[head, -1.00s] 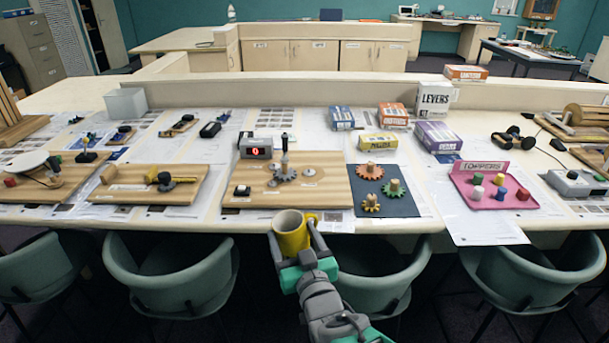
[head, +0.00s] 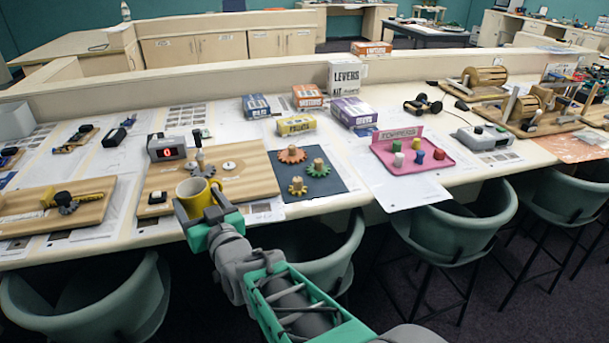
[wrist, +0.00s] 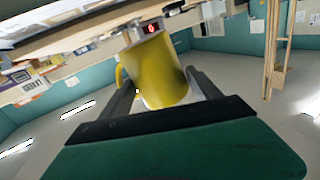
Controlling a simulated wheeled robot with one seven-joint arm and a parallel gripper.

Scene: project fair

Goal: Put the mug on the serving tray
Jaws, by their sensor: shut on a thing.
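The yellow mug (head: 194,194) is held in my gripper (head: 208,207) at the bench's near edge, in front of a wooden gear board. Its pale open top faces up in the head view. In the wrist view the mug (wrist: 158,70) sits between the two fingers of my gripper (wrist: 163,92), its handle to the left. I see no tray that I can name for sure as the serving tray. A pink tray (head: 432,170) with several coloured pegs and an upright sign lies on the bench to the right of the mug.
The wooden gear board (head: 250,178) lies behind the mug, with a red-lit display box (head: 166,149) on it. A dark mat (head: 325,186) with gears lies to its right. Boxes stand farther back. Green chairs (head: 456,225) line the bench's near side.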

